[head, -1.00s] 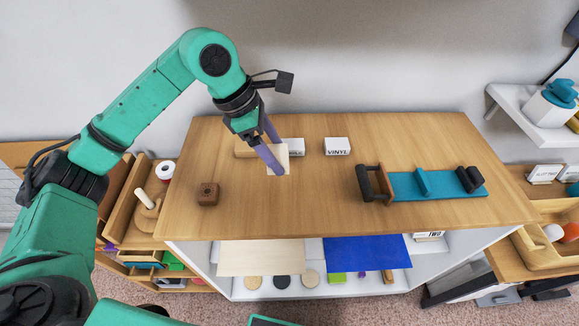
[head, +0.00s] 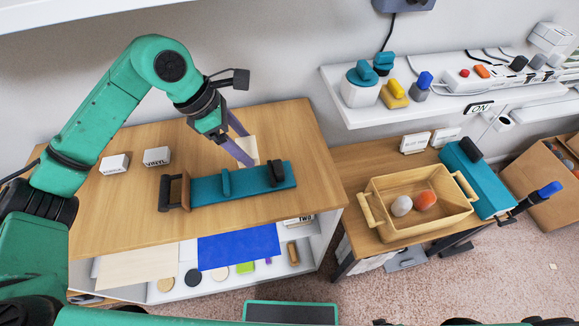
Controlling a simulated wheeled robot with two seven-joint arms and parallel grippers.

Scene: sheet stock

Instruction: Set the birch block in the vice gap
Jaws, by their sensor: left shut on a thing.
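The pale birch block (head: 249,147) is between the fingers of my left gripper (head: 241,150), which is shut on it. The vice (head: 205,192) lies on the wooden table top, with a teal base, a brown wooden jaw (head: 186,189) and dark handle at its left end, an upright teal jaw (head: 226,183) near its middle and a dark knob (head: 276,171) at its right. The block and fingertips appear just behind the right half of the vice. I cannot tell how high the block is above the table. My right gripper is not in view.
Two white label cards (head: 157,157) stand on the table (head: 130,219) at left. A wooden crate (head: 383,198) with two balls stands on the right-hand bench. A wall shelf (head: 350,109) holds teal and yellow items.

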